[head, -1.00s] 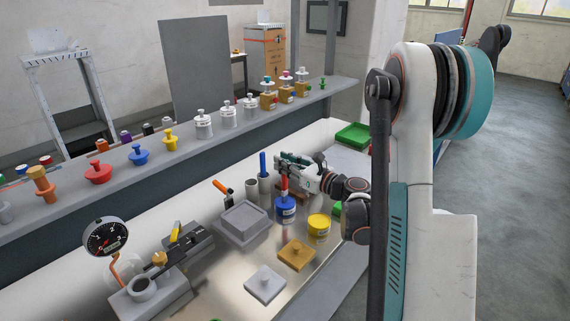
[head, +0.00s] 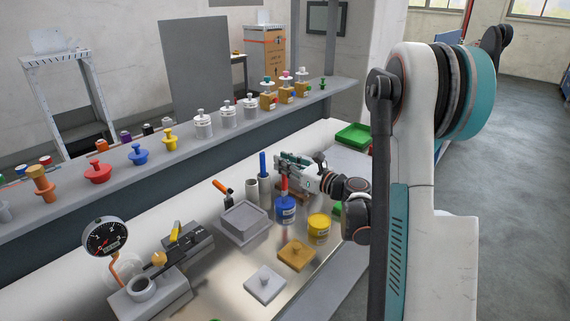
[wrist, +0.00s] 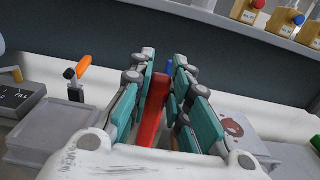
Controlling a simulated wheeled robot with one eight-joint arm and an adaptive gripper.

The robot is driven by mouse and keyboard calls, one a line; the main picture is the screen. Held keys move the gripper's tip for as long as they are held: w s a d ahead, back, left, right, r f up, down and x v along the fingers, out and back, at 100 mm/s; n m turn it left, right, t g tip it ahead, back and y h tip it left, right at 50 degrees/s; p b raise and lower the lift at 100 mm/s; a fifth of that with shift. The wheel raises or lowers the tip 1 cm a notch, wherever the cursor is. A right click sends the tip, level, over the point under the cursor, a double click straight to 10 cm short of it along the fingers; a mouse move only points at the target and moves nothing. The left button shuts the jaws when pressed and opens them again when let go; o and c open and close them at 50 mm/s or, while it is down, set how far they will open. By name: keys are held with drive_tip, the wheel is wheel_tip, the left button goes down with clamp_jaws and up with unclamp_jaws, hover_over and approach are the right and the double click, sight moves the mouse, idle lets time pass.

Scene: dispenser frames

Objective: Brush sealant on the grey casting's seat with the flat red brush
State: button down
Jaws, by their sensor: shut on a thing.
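My gripper (head: 284,164) is shut on the upright red brush (wrist: 153,110), whose red handle also shows below the fingers in the head view (head: 284,184). The handle stands over the blue can (head: 286,212). The brush's bristle end is hidden, and I cannot tell if it is inside the can or just above it. The grey casting (head: 241,237), a square block with a raised rim on top, stands left of the can. It also shows at the left in the wrist view (wrist: 40,148), apart from the brush.
A blue-handled tool (head: 262,163) and an orange-handled tool (head: 222,187) stand behind the casting. A yellow can (head: 319,229), an orange knobbed plate (head: 296,256) and a pale knobbed plate (head: 265,286) lie in front. A dial gauge (head: 105,238) stands at left.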

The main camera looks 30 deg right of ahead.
idle(0.3)
drive_tip(key=shift+r+p, duration=2.2)
drive_tip(key=shift+r, duration=1.3)
drive_tip(key=shift+f, duration=0.1)
